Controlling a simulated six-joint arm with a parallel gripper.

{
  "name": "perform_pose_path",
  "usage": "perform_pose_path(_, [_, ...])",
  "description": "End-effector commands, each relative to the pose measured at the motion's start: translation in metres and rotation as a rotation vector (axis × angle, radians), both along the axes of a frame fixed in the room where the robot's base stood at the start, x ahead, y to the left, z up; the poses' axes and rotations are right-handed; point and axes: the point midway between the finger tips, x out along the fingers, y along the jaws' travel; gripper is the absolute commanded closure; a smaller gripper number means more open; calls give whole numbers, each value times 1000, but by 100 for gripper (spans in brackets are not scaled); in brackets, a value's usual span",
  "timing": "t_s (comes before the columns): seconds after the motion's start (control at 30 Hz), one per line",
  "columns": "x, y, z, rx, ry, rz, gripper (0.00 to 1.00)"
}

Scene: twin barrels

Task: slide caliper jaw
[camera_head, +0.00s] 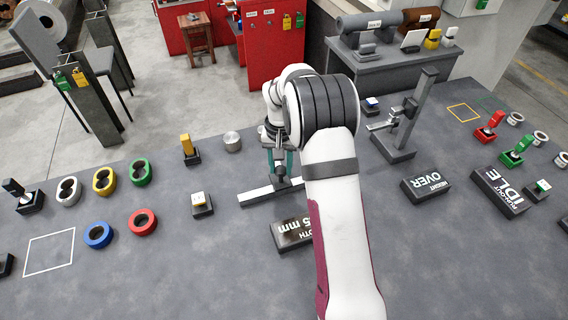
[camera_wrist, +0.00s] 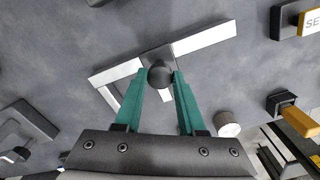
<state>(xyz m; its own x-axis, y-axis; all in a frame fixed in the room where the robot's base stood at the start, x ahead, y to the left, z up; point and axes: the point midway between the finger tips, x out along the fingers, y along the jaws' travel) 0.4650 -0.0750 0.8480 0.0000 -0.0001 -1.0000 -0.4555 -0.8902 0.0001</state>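The caliper (camera_head: 256,193) is a pale metal bar lying on the grey bench left of my arm; my arm hides its right end. In the wrist view the caliper (camera_wrist: 205,40) runs diagonally, with a jaw at its lower left. A dark round knob (camera_wrist: 160,76) stands on the caliper's slider. My gripper (camera_head: 281,172) is over the caliper, pointing down. In the wrist view its teal fingers (camera_wrist: 161,78) flank the knob on both sides, with no clear gap between them and the knob.
A black display (camera_head: 291,235) reading "5 mm", partly hidden by my arm, lies in front of the caliper. A small block (camera_head: 202,204) and a metal cylinder (camera_head: 232,142) are to the left. A height gauge (camera_head: 398,140) stands to the right. Coloured rings lie farther left.

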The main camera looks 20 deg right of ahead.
Motion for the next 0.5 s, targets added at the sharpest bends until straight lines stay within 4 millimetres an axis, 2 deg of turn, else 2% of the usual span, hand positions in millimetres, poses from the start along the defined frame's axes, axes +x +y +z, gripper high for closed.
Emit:
perform_pose_path(0.03, [0, 0, 0, 1, 0, 0, 54])
perform_pose_path(0.17, [0, 0, 0, 0, 0, 0, 31])
perform_pose_path(0.5, [1, 0, 4, 0, -2, 1, 31])
